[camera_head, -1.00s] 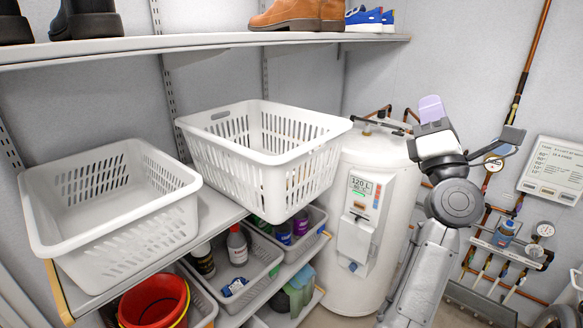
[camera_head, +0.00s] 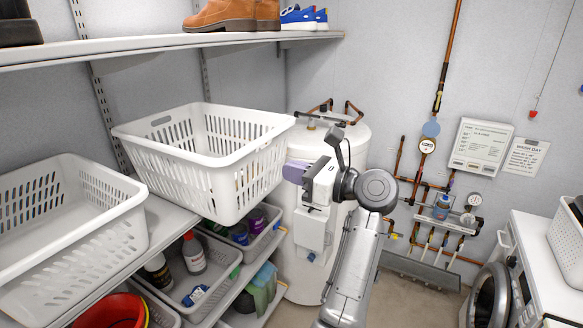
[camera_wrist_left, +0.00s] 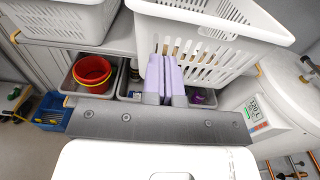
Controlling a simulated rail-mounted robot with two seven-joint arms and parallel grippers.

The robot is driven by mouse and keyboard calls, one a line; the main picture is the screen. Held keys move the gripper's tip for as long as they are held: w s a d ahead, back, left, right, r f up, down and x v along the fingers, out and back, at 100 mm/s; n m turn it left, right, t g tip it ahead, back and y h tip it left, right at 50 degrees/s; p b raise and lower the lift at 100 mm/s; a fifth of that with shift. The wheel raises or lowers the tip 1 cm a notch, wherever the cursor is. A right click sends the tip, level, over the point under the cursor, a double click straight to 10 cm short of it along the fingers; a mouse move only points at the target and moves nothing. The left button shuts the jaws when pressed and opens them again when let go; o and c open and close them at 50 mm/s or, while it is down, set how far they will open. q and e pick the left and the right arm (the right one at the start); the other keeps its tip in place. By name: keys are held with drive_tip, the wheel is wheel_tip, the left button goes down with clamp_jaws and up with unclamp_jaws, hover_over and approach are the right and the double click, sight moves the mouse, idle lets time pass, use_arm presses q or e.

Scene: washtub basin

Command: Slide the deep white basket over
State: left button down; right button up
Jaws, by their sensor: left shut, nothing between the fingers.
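A deep white slotted basket (camera_head: 205,182) sits on the shelf's right end in the head view, its right part hanging past the shelf edge. It also fills the upper right of the left wrist view (camera_wrist_left: 240,22). A second white basket (camera_head: 85,245), which looks shallower, stands to its left and shows at the upper left of the wrist view (camera_wrist_left: 68,24). My left gripper (camera_head: 293,173) is shut and empty, its lilac fingers pointing left towards the deep basket's right side. In the wrist view the fingers (camera_wrist_left: 167,62) overlap the basket's slotted wall; I cannot tell whether they touch. My right gripper is out of view.
A white water heater (camera_head: 335,150) stands right of the shelf, behind my arm. Lower shelves hold grey bins with bottles (camera_head: 194,252) and a red bucket (camera_head: 112,312). Shoes (camera_head: 218,13) stand on the shelf above. A washing machine (camera_head: 545,262) is at the right.

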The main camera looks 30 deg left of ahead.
use_arm(q)
drive_tip(key=p, duration=0.2)
approach(240, 157)
drive_tip(key=a, duration=0.5)
drive_tip(key=shift+s+a+r, duration=0.2)
drive_tip(key=shift+s+r, duration=0.05)
drive_tip(key=shift+s, duration=0.05)
drive_tip(key=shift+s+a+f+p, duration=0.15)
drive_tip(key=shift+a+p, duration=0.35)
drive_tip(key=shift+a, duration=0.6)
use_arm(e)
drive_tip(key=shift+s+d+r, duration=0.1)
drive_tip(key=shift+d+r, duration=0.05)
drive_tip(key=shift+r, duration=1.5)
